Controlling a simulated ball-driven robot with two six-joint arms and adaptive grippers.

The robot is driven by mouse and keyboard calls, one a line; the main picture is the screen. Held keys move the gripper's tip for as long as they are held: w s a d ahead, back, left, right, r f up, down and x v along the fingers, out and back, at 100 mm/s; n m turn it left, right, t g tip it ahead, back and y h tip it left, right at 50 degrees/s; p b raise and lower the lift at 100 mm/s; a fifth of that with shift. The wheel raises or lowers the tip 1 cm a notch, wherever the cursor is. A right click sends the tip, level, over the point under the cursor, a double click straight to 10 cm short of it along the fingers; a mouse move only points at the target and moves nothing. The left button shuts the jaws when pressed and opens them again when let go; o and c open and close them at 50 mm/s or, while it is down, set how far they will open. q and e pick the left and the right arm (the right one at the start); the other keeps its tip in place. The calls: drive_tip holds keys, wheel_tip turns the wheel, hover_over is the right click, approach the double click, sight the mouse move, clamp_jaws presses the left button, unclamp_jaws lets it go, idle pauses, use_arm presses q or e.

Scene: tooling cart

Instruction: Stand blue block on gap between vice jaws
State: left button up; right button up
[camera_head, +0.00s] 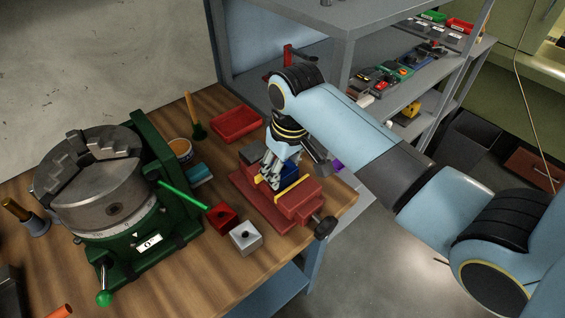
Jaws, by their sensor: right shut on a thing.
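The red vice (303,205) sits near the right edge of the wooden bench top, with a yellow strip along its jaws. My right gripper (272,180) points down over the vice and is shut on the blue block (290,172). The block shows partly behind the fingers, at the gap between the jaws. The fingers and wrist hide much of it, so I cannot tell whether it touches the jaws. My left gripper is not in view.
A green rotary table with a grey chuck (100,195) fills the left of the bench. A red block (222,218) and a grey block (246,238) lie left of the vice. A red tray (237,124) lies behind. Grey shelves (400,75) stand at the back right.

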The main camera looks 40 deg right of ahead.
drive_tip(key=shift+f, duration=0.5)
drive_tip(key=shift+f, duration=0.15)
idle(1.4)
drive_tip(key=o, duration=1.8)
drive_tip(key=shift+o, duration=0.2)
drive_tip(key=shift+r, duration=3)
